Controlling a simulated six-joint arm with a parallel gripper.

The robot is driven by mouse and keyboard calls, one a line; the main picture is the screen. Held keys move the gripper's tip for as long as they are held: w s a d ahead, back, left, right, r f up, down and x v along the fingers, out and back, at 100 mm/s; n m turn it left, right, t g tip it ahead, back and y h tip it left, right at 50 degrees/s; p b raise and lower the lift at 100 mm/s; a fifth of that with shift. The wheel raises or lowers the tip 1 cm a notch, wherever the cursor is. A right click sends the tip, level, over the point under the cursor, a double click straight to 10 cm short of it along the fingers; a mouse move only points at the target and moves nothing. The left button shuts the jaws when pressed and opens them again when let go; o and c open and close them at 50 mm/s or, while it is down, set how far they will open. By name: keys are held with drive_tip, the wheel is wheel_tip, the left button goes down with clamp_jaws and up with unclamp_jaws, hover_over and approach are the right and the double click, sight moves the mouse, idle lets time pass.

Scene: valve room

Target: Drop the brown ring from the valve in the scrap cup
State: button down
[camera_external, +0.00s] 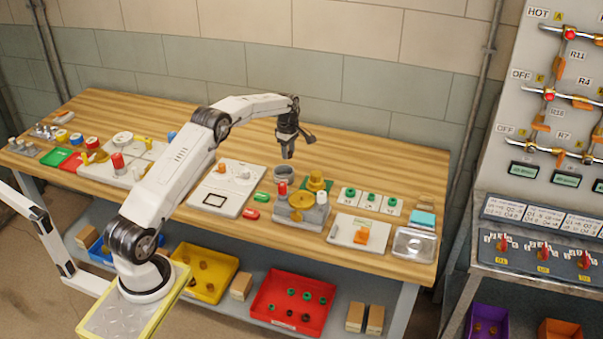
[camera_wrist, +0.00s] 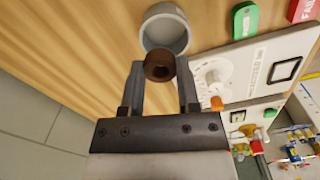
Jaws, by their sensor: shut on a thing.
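My gripper (camera_external: 288,152) is above the back part of the workbench. In the wrist view its two fingers (camera_wrist: 160,78) are shut on a brown ring (camera_wrist: 159,64), held near the fingertips. The ring is too small to make out in the external view. A grey, open-topped cup (camera_wrist: 165,14) is just beyond the ring in the wrist view, and the ring overlaps its near rim. The cup (camera_external: 282,173) stands on the bench below my gripper. A grey valve body (camera_external: 309,214) with brass-coloured parts and a red top stands in front of the cup.
A white panel with a black-framed square (camera_external: 217,201) lies left of the cup. Green (camera_external: 260,196) and red (camera_external: 251,213) tags lie between panel and valve. White cards with green parts (camera_external: 369,201) and a clear tray (camera_external: 414,244) are to the right. Bare wood lies behind the cup.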

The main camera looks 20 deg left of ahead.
drive_tip(key=shift+f, duration=0.1)
drive_tip(key=shift+f, duration=2.9)
drive_tip(key=shift+c, duration=1.2)
unclamp_jaws()
drive_tip(key=shift+r, duration=0.15)
wheel_tip(320, 180, up, 8)
drive_tip(key=shift+f, duration=0.25)
